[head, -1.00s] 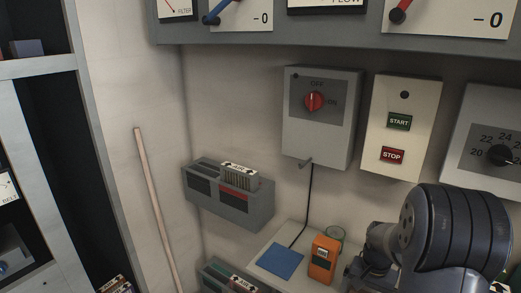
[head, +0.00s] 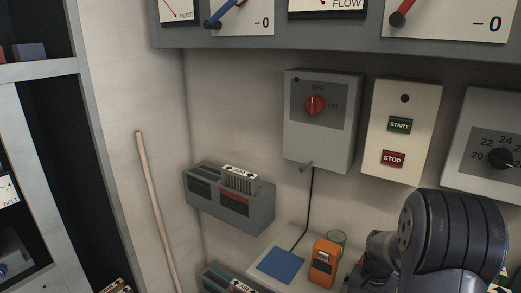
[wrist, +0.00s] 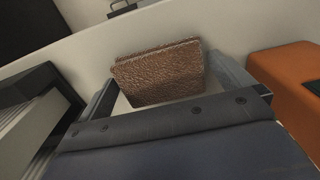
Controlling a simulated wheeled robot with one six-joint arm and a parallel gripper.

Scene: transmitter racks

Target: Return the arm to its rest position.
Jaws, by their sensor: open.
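My arm (head: 450,240) is at the lower right of the head view, in front of the wall and close to the shelf. My gripper (wrist: 168,88) shows in the wrist view with its two grey fingers apart. A brown, rough-surfaced piece (wrist: 160,72) shows between the fingertips. I cannot tell whether it is a separate object or part of the jaws. In the head view the fingers are not clearly seen.
A grey switch box (head: 322,145) and a start/stop panel (head: 399,175) are above. A grey rack (head: 245,210) is left.

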